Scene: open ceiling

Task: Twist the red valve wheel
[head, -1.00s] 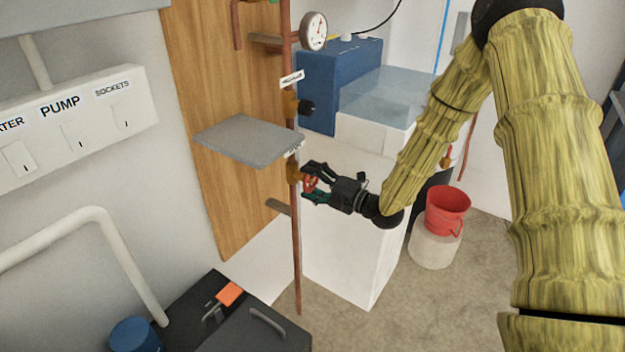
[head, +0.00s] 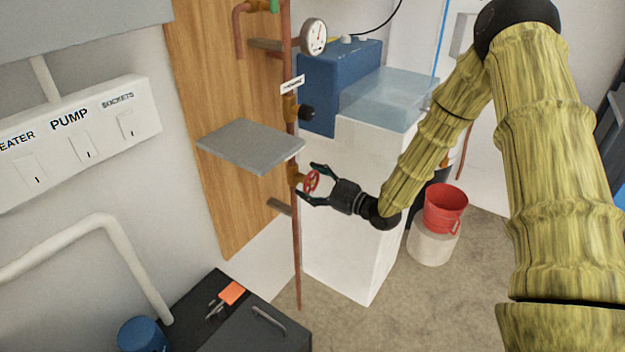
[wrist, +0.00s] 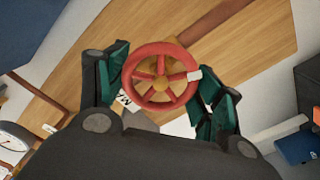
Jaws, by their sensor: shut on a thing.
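The red valve wheel (head: 311,181) sits on a brass valve body on the vertical copper pipe, just below the grey shelf.
The grey shelf (head: 250,146) juts out just above the wheel. A second valve with a black knob (head: 306,113) and a pressure gauge (head: 313,37) are higher up. A white block (head: 345,245) stands behind my gripper. A red bucket (head: 444,209) is at right.

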